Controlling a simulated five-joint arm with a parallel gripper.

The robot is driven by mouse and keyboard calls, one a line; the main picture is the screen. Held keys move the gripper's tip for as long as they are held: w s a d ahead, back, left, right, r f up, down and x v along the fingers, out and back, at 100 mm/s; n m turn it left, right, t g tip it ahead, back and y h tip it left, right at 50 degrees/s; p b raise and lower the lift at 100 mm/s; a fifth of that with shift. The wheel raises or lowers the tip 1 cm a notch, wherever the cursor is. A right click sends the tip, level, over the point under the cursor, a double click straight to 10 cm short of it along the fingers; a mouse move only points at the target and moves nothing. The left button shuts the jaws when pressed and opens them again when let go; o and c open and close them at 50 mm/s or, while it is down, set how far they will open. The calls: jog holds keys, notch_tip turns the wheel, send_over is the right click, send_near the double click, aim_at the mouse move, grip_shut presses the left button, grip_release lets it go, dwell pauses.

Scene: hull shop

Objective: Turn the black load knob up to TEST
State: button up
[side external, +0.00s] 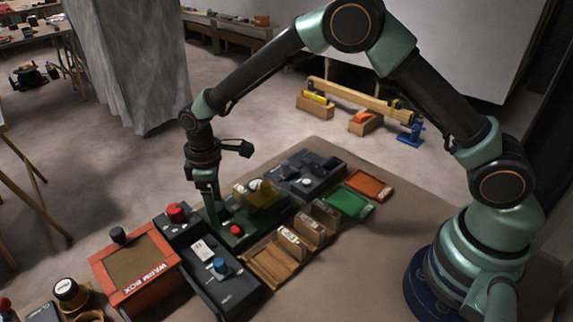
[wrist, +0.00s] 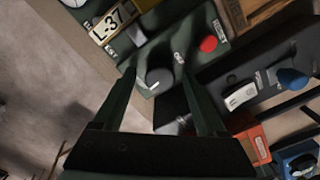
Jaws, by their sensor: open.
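The black load knob (wrist: 159,78) sits on a dark green panel box (side external: 242,233) in the wrist view. Its white pointer line points toward the lower left of that view. My gripper (wrist: 168,82) is open, with one finger on each side of the knob and a gap visible on both sides. In the side view my gripper (side external: 210,205) points down over the left end of the green box. The knob is hidden there by the fingers.
Close by are a black box with a blue knob (side external: 220,265), a red mushroom button (side external: 177,212), an orange warm box (side external: 133,262) and a wooden tray (side external: 268,268). The right bench area is clear.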

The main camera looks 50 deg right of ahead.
grip_shut()
jog(key=shift+m, duration=0.5)
grip_release()
jog(key=shift+r, duration=0.1)
notch_tip(320, 180, up, 12)
dwell(0.5)
